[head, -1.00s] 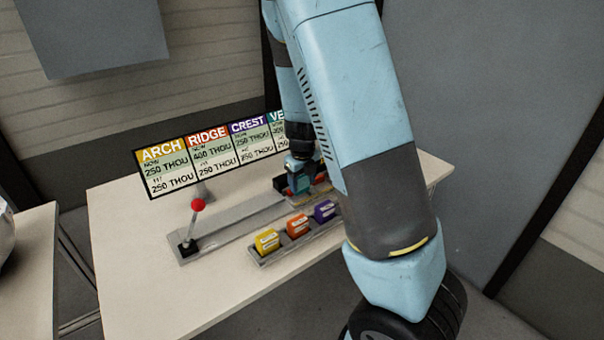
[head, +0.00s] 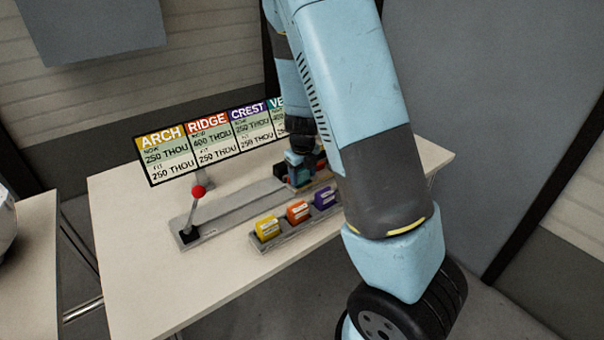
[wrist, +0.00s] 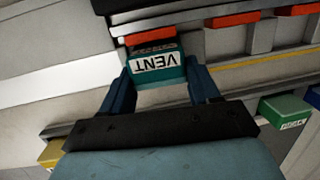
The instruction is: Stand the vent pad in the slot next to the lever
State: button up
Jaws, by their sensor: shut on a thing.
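My gripper (wrist: 160,85) has its two dark blue fingers shut on the sides of the teal vent pad (wrist: 160,72), whose white label reads VENT, upside down in the wrist view. In the head view my gripper (head: 299,182) is over the right part of the long grey rail (head: 240,210); my arm hides part of that end. The lever (head: 198,191), with a red knob and black base, stands at the rail's left end. The slot beside it cannot be made out clearly.
A tray in front of the rail holds yellow (head: 267,228), orange (head: 298,212) and purple (head: 325,197) pads. A green pad (wrist: 285,110) shows in the wrist view. A printed board (head: 205,145) stands behind the rail. The table's left front (head: 130,270) is clear.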

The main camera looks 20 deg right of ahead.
jog(key=shift+f, duration=0.15)
jog(key=o, duration=1.2)
jog(key=shift+o, duration=0.2)
notch_tip(320, 180, up, 13)
jog(key=s, duration=0.2)
jog(key=shift+s+a+r, duration=0.2)
jog(key=shift+a, duration=0.25)
